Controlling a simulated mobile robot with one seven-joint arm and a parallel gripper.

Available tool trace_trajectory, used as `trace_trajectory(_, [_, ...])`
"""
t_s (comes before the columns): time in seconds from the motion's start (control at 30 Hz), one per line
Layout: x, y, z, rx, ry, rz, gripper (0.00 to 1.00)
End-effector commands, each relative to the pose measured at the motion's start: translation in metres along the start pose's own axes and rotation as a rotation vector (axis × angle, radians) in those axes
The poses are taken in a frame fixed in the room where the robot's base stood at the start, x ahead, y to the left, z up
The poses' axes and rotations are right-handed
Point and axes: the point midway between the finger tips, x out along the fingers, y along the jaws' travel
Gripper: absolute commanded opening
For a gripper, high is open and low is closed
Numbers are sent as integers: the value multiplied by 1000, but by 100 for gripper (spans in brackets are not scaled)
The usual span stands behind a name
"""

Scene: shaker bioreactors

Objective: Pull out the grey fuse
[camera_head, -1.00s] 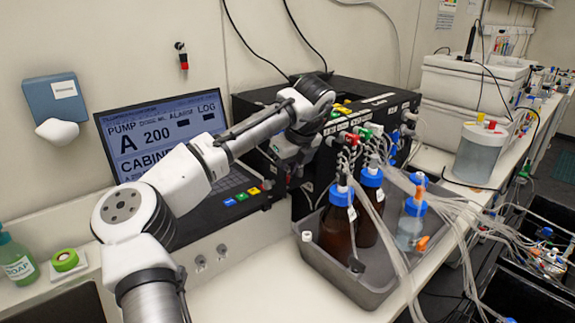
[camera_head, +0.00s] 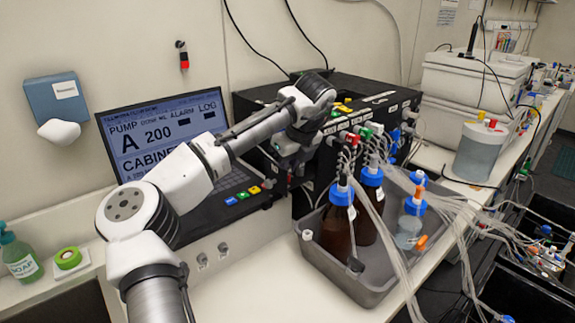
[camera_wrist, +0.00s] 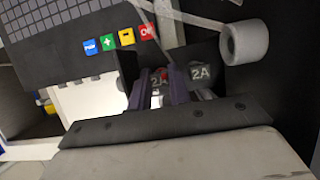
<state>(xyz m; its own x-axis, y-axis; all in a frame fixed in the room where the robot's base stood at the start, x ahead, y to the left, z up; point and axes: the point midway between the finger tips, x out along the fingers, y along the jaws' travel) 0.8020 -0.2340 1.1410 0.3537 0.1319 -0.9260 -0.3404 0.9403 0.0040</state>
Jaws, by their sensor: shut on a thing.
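My gripper (camera_wrist: 158,92) is shut in the wrist view, its two dark fingers on either side of a small fuse (camera_wrist: 158,77) with a 2A mark. Red and grey both show there, so I cannot tell its colour for sure. A second grey piece marked 2A (camera_wrist: 200,73) sits just right of the fingers. In the head view my gripper (camera_head: 288,170) is at the left side of the black box (camera_head: 325,100), largely hidden behind my wrist. I cannot tell whether the held fuse is still seated.
A keypad with coloured keys (camera_head: 243,195) and a screen (camera_head: 160,130) lie left of my gripper. A grey tray (camera_head: 375,294) with brown bottles (camera_head: 336,232) and tubing stands at right. A white roll (camera_wrist: 247,43) is close by in the wrist view.

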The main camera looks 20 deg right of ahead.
Motion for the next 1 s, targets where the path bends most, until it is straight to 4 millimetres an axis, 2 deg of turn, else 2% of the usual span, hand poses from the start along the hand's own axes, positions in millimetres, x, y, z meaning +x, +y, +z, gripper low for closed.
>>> trace_trajectory(0.03, [-8, 0, 4, -4, -9, -7, 0])
trace_trajectory(0.6, [-16, 0, 8, -5, -11, -8, 0])
trace_trajectory(1.0, [-16, 0, 6, -2, -5, -4, 0])
